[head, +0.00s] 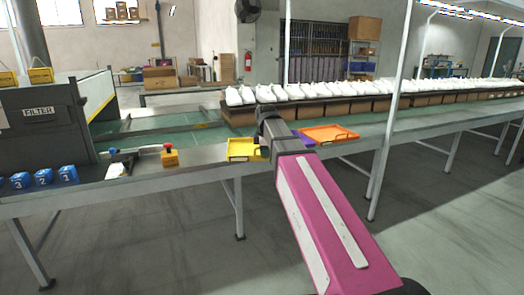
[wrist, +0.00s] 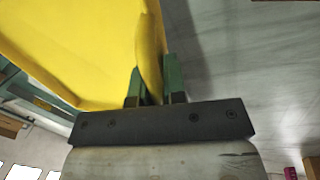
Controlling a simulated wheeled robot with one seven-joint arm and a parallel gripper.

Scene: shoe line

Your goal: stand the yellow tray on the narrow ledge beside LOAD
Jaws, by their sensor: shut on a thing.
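The yellow tray (head: 242,150) shows in the head view at the narrow front ledge of the line, left of my arm. My gripper (head: 264,149) is at the tray's right side, mostly hidden behind my own wrist. In the wrist view the tray (wrist: 85,45) fills the upper left, and the green fingers of my gripper (wrist: 154,85) are shut on its edge. I cannot tell whether the tray touches the ledge or hangs just above it.
An orange tray (head: 330,133) and a partly hidden purple tray (head: 304,141) lie right of my wrist. Left are a yellow box with a red button (head: 170,155) and numbered blue blocks (head: 68,173). White shoes (head: 310,90) line the back. A white post (head: 391,110) stands right.

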